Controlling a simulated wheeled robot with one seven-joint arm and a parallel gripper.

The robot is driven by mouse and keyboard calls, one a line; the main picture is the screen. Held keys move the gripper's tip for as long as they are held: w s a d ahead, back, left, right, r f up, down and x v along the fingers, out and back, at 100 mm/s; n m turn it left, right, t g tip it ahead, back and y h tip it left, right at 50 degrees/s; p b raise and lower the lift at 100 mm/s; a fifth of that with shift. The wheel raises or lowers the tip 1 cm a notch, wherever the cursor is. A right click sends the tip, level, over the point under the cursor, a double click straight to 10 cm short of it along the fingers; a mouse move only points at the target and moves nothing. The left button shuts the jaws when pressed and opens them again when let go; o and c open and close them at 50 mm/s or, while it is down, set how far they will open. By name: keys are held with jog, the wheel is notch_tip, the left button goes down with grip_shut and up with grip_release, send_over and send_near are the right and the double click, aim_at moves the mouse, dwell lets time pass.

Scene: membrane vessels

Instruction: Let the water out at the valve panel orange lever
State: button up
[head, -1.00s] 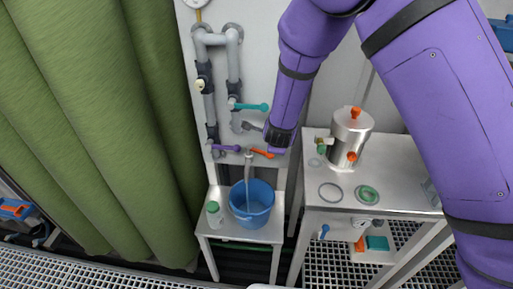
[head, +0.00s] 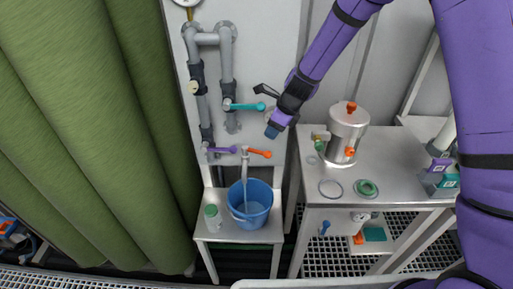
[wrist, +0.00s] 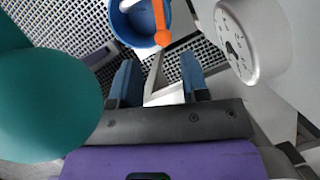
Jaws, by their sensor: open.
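The orange lever (head: 259,153) sits low on the valve panel (head: 262,60), pointing right from its valve. In the wrist view the orange lever (wrist: 161,22) appears beyond the fingertips, over the bucket. A pale vertical column runs from under the valve into the blue bucket (head: 262,195); I cannot tell whether it is pipe or water. My gripper (head: 272,131) is just above and right of the lever, apart from it. In the wrist view my gripper (wrist: 160,82) is open, with nothing between its blue fingers.
A teal lever (head: 246,106) and a purple lever (head: 222,149) are on nearby pipes. A large teal shape (wrist: 45,105) and a round gauge (wrist: 250,40) flank the wrist view. A bottle (head: 212,217) stands beside the bucket. A steel vessel (head: 345,130) stands on the right table.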

aim_at(259, 151)
jog(key=x, duration=1)
jog(key=shift+a+f, duration=0.1)
jog(key=shift+f, duration=0.25)
grip_shut()
